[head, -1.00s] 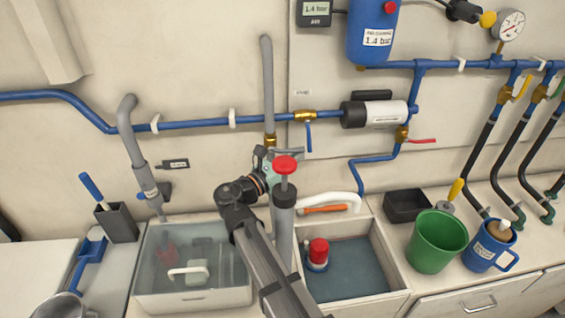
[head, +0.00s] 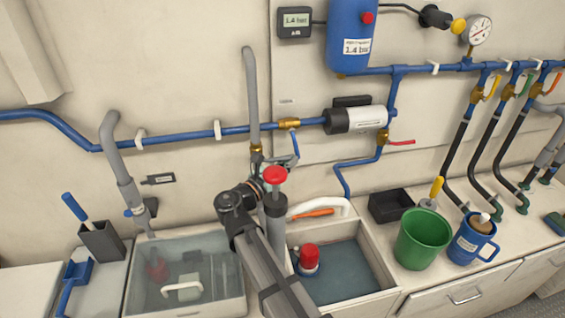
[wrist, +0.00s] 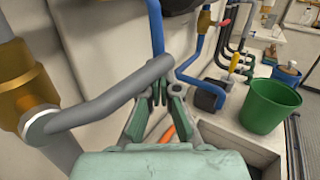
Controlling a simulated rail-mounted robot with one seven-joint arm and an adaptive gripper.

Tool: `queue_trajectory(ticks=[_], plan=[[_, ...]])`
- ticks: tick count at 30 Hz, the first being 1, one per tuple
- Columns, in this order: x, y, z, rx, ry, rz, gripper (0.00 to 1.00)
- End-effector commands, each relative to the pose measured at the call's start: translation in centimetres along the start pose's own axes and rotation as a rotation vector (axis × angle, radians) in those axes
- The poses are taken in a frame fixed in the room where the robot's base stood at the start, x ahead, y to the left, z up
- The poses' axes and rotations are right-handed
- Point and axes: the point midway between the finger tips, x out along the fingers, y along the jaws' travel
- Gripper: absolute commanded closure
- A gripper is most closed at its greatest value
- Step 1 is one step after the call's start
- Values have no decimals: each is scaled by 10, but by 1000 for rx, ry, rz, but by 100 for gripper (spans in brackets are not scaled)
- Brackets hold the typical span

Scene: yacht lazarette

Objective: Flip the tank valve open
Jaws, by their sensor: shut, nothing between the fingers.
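A brass valve (head: 256,150) sits on the upright grey pipe; in the wrist view its brass body (wrist: 20,85) is large at the left. Its grey lever (wrist: 110,95) points right toward my fingers. Another brass valve (head: 289,123) on the horizontal blue pipe has a blue lever (head: 296,143) hanging down; no readable label shows which is the tank valve. My gripper (head: 288,161) is shut and empty, just below the blue lever. In the wrist view my fingertips (wrist: 160,92) are at the grey lever's tip; contact cannot be told.
A green bucket (head: 421,240) and blue mug (head: 470,242) stand at right. Blue pipes (head: 345,165) run along the wall.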

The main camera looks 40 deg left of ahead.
Motion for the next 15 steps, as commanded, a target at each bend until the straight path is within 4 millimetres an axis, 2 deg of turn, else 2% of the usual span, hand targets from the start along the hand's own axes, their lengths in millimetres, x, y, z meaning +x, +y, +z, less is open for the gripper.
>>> queue_trajectory(ticks=[10,15], plan=[[-2,-1,0,0,0,-1,100],[-14,-7,-3,-1,1,-6,100]])
